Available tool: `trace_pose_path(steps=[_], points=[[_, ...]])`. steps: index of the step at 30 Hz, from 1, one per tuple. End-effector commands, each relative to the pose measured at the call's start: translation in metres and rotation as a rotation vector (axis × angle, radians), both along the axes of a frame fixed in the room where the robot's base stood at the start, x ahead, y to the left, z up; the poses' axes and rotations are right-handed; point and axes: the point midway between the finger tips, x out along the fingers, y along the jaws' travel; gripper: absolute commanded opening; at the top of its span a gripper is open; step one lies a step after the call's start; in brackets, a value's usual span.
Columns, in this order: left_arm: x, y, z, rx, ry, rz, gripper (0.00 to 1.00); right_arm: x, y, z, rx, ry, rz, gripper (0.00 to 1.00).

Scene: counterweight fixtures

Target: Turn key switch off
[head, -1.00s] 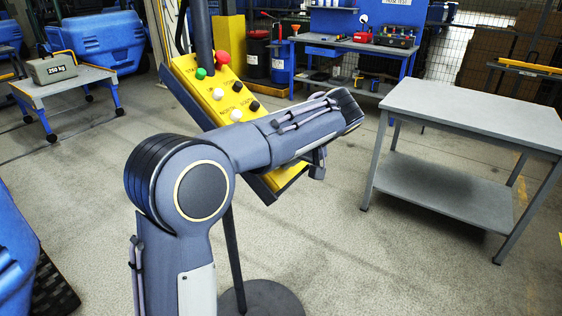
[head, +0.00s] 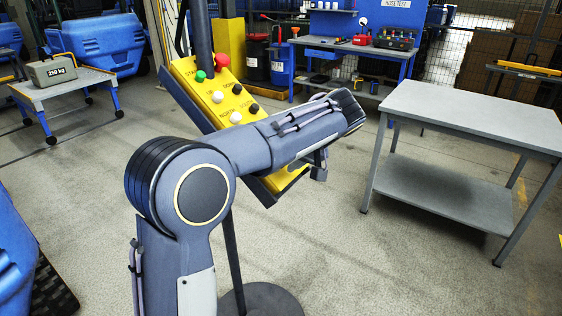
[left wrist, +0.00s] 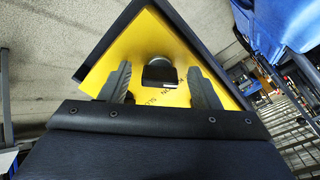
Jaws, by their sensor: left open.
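The yellow control panel (head: 188,72) stands tilted on a dark post, with green, red, white and black buttons on its upper part. My left arm crosses in front of its lower part in the head view and hides the key switch there. In the left wrist view, the key switch (left wrist: 158,73) sticks out of the yellow face, a dark grip on a round collar. My left gripper (left wrist: 158,80) is open, one finger on each side of the switch, with a visible gap to both. My right gripper is out of view.
A grey table (head: 470,115) with a lower shelf stands to the right. A small cart (head: 62,88) with a 250 kg weight (head: 52,71) is at the left. A blue workbench (head: 350,45) is at the back. The floor between is clear.

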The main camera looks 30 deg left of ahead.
Motion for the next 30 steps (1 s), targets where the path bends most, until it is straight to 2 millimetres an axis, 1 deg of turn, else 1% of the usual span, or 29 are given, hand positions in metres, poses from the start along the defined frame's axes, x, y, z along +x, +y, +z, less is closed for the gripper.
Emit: trace_pose_path(steps=[9, 13, 18, 30], points=[[-0.005, -0.035, 0.040, -0.001, -0.003, -0.002, 0.56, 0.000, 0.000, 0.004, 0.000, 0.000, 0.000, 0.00], [-0.006, -0.044, 0.051, 0.000, -0.001, -0.003, 0.56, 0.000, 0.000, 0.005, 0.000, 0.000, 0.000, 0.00], [-0.008, -0.047, 0.055, -0.001, 0.001, 0.000, 0.56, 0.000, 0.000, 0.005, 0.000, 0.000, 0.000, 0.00], [-0.008, -0.047, 0.055, -0.001, 0.001, -0.001, 0.56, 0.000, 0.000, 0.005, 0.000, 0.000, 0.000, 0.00]])
